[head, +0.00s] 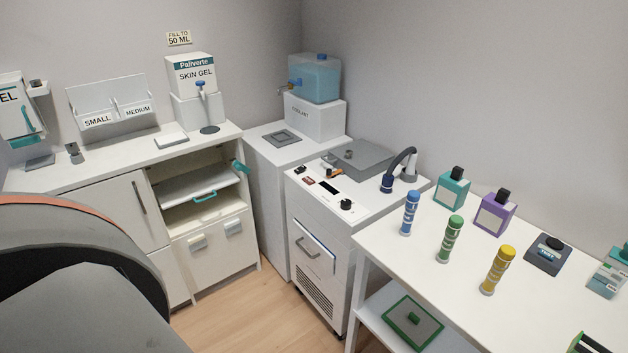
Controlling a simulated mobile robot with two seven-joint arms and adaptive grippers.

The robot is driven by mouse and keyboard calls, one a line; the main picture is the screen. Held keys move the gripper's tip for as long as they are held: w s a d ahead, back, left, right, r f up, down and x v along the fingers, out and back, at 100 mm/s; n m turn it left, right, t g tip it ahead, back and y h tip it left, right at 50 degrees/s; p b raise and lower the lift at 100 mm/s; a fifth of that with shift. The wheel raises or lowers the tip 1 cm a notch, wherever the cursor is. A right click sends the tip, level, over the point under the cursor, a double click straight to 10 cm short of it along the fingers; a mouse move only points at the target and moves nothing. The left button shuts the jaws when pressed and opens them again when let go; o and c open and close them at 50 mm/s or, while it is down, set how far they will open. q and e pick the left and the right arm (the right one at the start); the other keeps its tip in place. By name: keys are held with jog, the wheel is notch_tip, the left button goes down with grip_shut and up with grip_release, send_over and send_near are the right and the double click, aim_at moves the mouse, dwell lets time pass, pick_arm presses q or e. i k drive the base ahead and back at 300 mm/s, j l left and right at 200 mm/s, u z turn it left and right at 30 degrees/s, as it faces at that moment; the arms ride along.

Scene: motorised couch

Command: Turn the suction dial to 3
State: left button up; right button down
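A black round dial (347,204) sits on the sloped white top panel of a white wheeled machine (318,240) in the middle of the head view. I take it to be the suction dial. Its pointer and any numbers are too small to read. A dark display strip (328,187), a red part (309,181) and a small black part (300,169) are on the same panel. A hose with a dark blue end (387,183) stands at the panel's right side. Neither of my grippers is in view.
A white table (420,262) with blue, green and yellow cylinders (409,213) and bottles stands right of the machine. A white cabinet (125,212) is at the left. A dark curved shape with an orange rim (75,235) fills the lower left. Bare floor (245,315) lies between.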

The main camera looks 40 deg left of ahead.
aim_at(345, 204)
jog(key=u, duration=1.15)
jog(key=i+j+z, duration=0.1)
jog(key=z, duration=0.25)
jog(key=i+j+z, duration=0.1)
jog(key=z, duration=0.25)
jog(key=j+z, duration=0.15)
jog(key=z, duration=0.2)
jog(key=i+j+z, duration=0.15)
jog(key=j, duration=0.15)
jog(key=j+z, duration=0.2)
jog(key=i+j+z, duration=0.15)
jog(key=j, duration=0.75)
jog(key=i+j+z, duration=0.1)
jog(key=j, duration=0.35)
